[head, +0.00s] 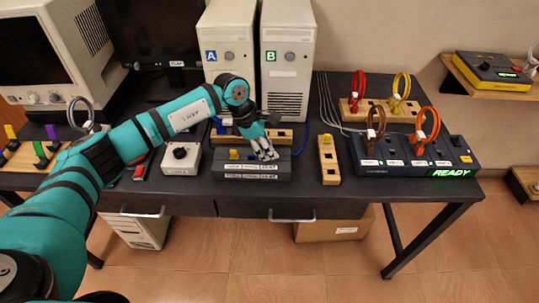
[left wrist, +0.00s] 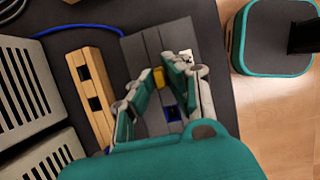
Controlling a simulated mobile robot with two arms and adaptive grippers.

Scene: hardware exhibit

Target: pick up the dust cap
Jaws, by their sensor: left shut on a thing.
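A small yellow dust cap (left wrist: 158,77) is between the fingertips of my left gripper (left wrist: 160,74) in the left wrist view, and the fingers are closed on it. Below it in that view, a blue-rimmed square socket (left wrist: 172,110) shows on the dark grey box. In the head view my left gripper (head: 267,154) points down over the right half of the dark grey box (head: 228,169); the held cap is hidden there by the fingers. Another yellow piece (head: 233,154) sits on the left part of that box. My right gripper is out of view.
A wooden block with holes (head: 284,136) lies behind the grey box, and another wooden block (head: 329,160) stands to its right. A white button box (head: 181,158) is on the left. Two computer towers (head: 287,60) stand behind. A panel with looped cables (head: 370,150) is on the right.

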